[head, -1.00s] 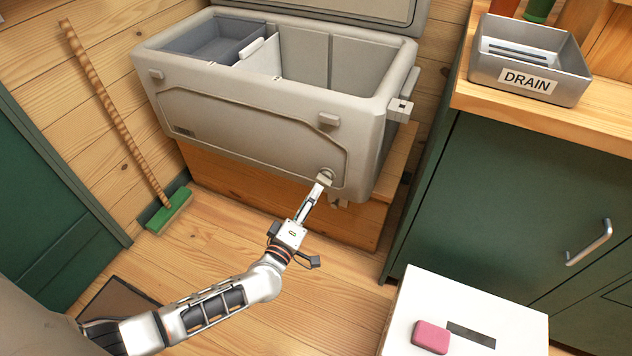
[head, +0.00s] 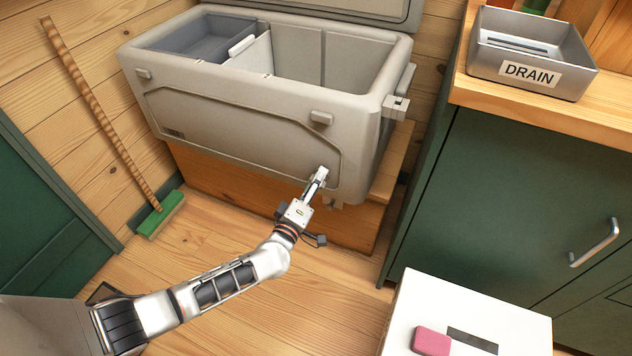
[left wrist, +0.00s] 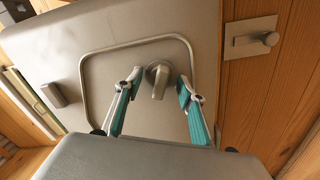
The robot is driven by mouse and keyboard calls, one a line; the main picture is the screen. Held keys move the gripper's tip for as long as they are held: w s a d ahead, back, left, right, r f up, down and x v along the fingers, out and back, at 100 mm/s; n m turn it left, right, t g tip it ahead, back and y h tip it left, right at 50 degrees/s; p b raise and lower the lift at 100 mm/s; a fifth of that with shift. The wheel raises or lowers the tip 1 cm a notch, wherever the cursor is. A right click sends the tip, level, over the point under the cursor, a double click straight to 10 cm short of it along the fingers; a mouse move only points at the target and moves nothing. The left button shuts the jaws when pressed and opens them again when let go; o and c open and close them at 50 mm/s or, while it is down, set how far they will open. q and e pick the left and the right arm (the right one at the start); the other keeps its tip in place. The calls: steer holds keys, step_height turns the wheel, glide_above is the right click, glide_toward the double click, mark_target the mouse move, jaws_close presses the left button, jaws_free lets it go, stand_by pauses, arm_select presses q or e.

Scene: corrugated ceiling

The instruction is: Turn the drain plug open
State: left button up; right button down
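The drain plug (left wrist: 158,81) is a grey round knob with a bar handle, low on the front of the beige cooler (head: 235,135). In the left wrist view its handle points down the picture. My left gripper (left wrist: 160,84) is open, with one teal-padded finger on each side of the plug and gaps showing between. In the head view the left gripper (head: 318,177) is at the cooler's lower right front and largely hides the plug. My right gripper is in neither view.
The cooler's lid is up; it stands on a wooden base (head: 245,190). A metal tray labelled DRAIN (head: 530,76) is on the right counter. A white box (head: 470,320) with a pink block (head: 432,341) is at front right. A broom (head: 105,120) leans left.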

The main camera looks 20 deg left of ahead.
arm_select(q)
steer(key=c, duration=1)
steer(key=shift+f, duration=0.1)
steer(key=shift+c, duration=0.3)
steer(key=shift+s+f+n+b, duration=0.15)
steer(key=shift+n+b, duration=0.15)
steer(key=shift+n, duration=2.1)
steer(key=o, duration=1.1)
steer(key=shift+c, duration=0.2)
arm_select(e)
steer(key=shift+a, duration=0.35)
arm_select(q)
steer(key=s, duration=1.1)
steer(key=shift+s+a+r, duration=0.2)
steer(key=shift+s, duration=0.2)
